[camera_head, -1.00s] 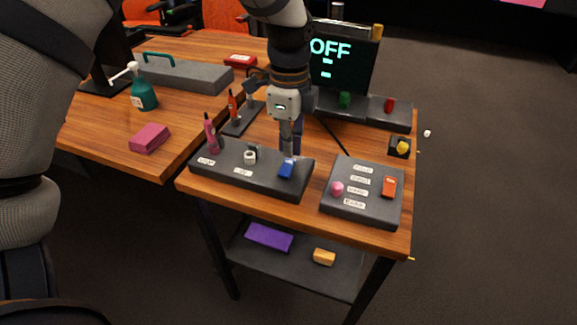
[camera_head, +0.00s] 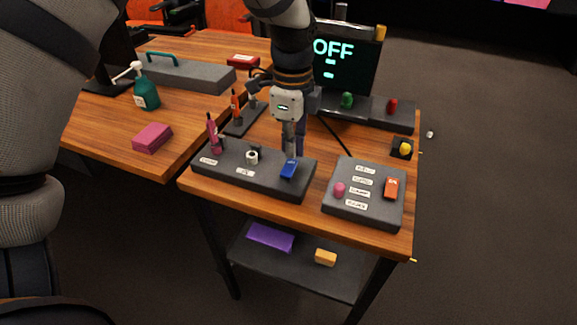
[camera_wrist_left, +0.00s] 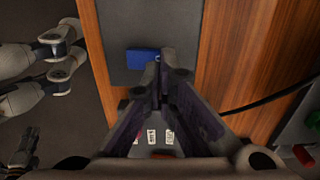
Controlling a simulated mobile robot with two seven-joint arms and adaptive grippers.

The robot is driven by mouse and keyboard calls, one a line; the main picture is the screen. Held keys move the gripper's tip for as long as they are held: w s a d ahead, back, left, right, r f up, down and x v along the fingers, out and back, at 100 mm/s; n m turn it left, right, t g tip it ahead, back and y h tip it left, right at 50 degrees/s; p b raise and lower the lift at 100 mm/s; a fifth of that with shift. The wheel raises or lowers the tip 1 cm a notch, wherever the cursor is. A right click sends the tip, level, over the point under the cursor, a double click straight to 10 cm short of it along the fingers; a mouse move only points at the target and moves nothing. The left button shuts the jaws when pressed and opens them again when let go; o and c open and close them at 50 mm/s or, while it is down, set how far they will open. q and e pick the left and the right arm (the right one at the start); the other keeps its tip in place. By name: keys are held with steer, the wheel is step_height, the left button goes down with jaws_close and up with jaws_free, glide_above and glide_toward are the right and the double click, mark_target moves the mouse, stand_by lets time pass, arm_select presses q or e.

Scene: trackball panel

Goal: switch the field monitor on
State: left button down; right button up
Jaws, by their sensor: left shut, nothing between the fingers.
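The monitor (camera_head: 346,75) stands at the back of the wooden table and its dark screen reads OFF. A long dark panel (camera_head: 222,172) lies at the table's front left, with a blue switch (camera_head: 289,169) near its right end. My left gripper (camera_head: 290,152) points down at the panel, shut and empty, just behind the blue switch. In the left wrist view, the closed fingertips (camera_wrist_left: 162,68) show beside the blue switch (camera_wrist_left: 142,58). I cannot tell whether they touch it. My right gripper is not in view.
Behind stand green (camera_head: 347,100) and red (camera_head: 392,106) controls.

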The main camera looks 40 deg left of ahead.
mark_target(292, 162)
arm_select(q)
steer(key=shift+f, duration=1.15)
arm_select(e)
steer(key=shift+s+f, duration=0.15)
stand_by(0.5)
arm_select(q)
steer(key=shift+r+p, duration=1.05)
steer(key=shift+r, duration=2.55)
steer(key=shift+f, duration=0.1)
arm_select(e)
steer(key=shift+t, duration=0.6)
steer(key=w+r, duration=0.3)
